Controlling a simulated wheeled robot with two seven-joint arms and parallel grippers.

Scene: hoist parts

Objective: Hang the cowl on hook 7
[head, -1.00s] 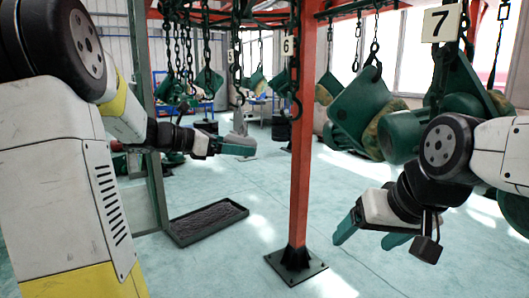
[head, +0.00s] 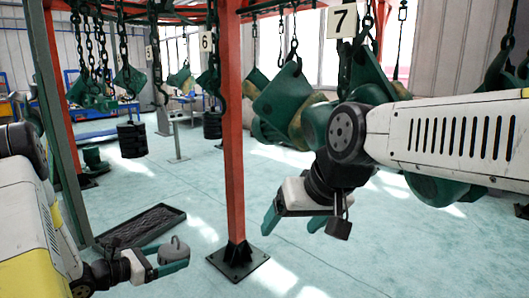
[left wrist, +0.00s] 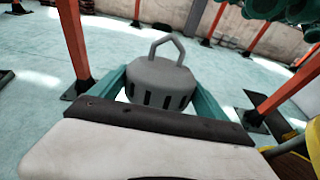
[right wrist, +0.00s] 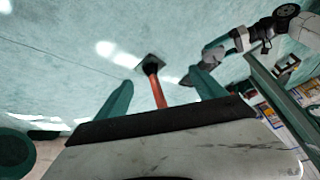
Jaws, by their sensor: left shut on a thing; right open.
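The cowl (left wrist: 160,80) is a grey dome with slots around its lower edge and a bent loop handle on top. My left gripper (head: 168,256) is shut on it, with a green finger on each side in the left wrist view. The cowl looks upright, low at the lower left of the head view (head: 174,248). The number plate 7 (head: 341,20) is at the top right of the head view. A dark chain hangs below it, and its lower end is hidden behind my right arm. My right gripper (head: 295,222) is open and empty, pointing down below that arm.
A red post (head: 232,150) on a black base plate stands between my grippers. Plate 6 (head: 206,42) marks another chain left of it. Green castings (head: 284,92) hang beside plate 7. A black tray (head: 140,225) lies on the floor. Floor around the post is clear.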

